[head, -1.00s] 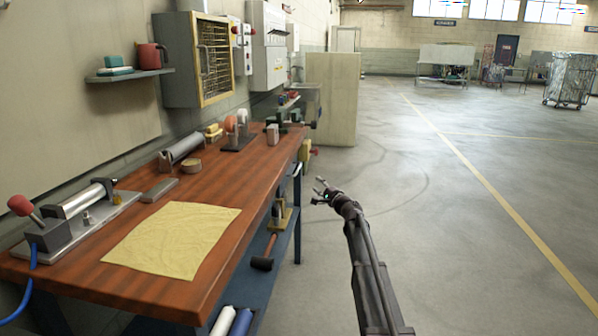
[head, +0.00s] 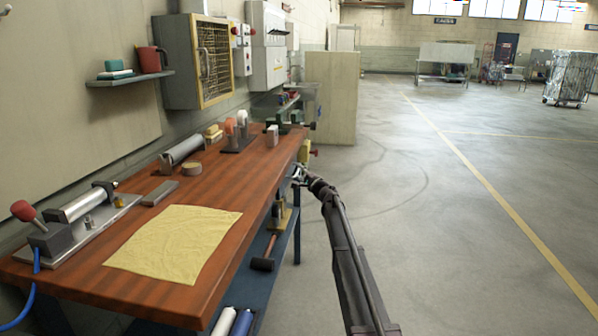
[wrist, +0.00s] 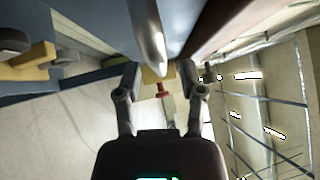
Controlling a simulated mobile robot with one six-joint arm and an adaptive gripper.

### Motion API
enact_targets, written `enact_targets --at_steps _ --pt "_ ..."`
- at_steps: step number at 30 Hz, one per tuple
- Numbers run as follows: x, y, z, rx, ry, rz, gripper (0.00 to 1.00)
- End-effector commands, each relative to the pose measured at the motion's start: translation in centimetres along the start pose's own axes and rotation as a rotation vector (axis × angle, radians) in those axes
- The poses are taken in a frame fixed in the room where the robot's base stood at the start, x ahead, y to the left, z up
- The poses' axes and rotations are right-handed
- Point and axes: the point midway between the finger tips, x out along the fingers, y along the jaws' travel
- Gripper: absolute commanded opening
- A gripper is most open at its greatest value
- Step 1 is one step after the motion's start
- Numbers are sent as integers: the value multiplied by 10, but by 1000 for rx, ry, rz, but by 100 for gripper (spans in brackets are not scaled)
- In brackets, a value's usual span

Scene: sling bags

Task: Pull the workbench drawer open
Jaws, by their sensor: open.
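The workbench (head: 190,180) has a reddish-brown wooden top and a blue frame, on the left of the head view. My gripper (head: 298,174) is at its right-hand front edge, just below the top. In the wrist view, my gripper (wrist: 160,70) is open, with one finger on each side of a bright metal bar handle (wrist: 148,30). The handle runs in from the top between the fingertips; I cannot tell whether they touch it. A blue drawer front (wrist: 185,22) shows beside it. The drawer front is not clearly visible in the head view, and how far it stands open cannot be told.
A yellow cloth (head: 175,242) and a lever tool (head: 60,225) lie on the bench top. A mallet (head: 265,255) and two bottles (head: 232,322) are on the lower shelf. A pale cabinet (head: 330,100) stands beyond the bench. The floor to the right is clear.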

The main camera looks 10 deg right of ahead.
Motion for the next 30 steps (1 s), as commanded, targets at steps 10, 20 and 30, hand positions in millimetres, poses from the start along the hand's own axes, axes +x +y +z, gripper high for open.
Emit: enact_targets --at_steps 10,20,30 --pt "15 0 0 0 0 0 51" --pt "15 0 0 0 0 0 16" --pt "14 0 -1 0 1 0 0"
